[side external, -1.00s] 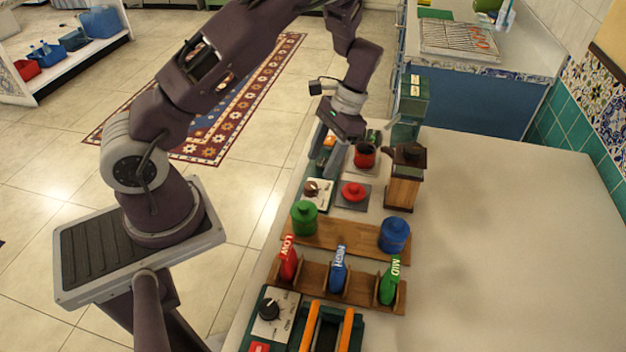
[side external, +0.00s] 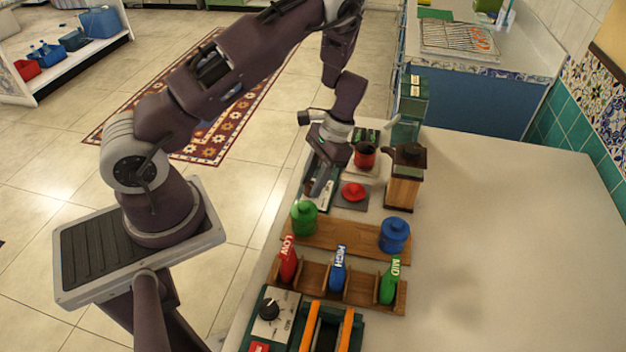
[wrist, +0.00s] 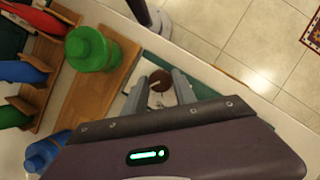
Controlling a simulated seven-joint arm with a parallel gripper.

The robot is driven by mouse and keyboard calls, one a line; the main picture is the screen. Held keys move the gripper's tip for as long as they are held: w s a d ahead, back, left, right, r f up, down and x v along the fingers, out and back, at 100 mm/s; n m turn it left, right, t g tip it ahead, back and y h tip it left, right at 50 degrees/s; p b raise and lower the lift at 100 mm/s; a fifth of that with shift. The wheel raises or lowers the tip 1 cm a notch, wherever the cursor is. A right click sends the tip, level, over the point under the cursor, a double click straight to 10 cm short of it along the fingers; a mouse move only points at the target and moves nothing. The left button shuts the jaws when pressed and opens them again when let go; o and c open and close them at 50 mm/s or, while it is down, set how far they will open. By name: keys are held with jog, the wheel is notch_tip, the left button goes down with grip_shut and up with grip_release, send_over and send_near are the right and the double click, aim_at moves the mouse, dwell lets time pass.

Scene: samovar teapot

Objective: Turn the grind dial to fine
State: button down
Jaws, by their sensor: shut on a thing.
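The grind dial is a small brown knob (wrist: 160,78) on a white plate, in line with the red button and the wooden grinder (side external: 403,180). My gripper (side external: 318,190) points down over that plate in the side view and hides most of the dial. In the wrist view my gripper (wrist: 161,82) has one finger on each side of the knob and is shut on it. The knob's pointer and the plate's markings are too small or hidden to read.
A red button (side external: 353,191) sits right of the dial. A green jar (side external: 303,217) and a blue jar (side external: 394,235) stand on a wooden rack nearby. A red canister (side external: 364,156) is behind. Another black dial (side external: 269,309) is at the front. The counter's right side is clear.

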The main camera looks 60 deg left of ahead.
jog(key=n+h, duration=0.1)
jog(key=n, duration=0.2)
jog(key=shift+a+n+h, duration=0.1)
jog(key=shift+n+h, duration=0.2)
jog(key=shift+n, duration=0.1)
jog(key=n+t+h, duration=0.1)
jog(key=n, duration=0.2)
jog(key=shift+a+n, duration=0.1)
jog(key=shift+n, duration=0.3)
jog(key=n+t, duration=0.1)
jog(key=n, duration=0.2)
jog(key=n+h, duration=0.1)
jog(key=n, duration=0.2)
jog(key=shift+s+t+h, duration=0.1)
jog(key=shift+t+h, duration=0.2)
jog(key=shift+t, duration=0.1)
jog(key=c, duration=1)
grip_release()
jog(key=shift+a, duration=0.1)
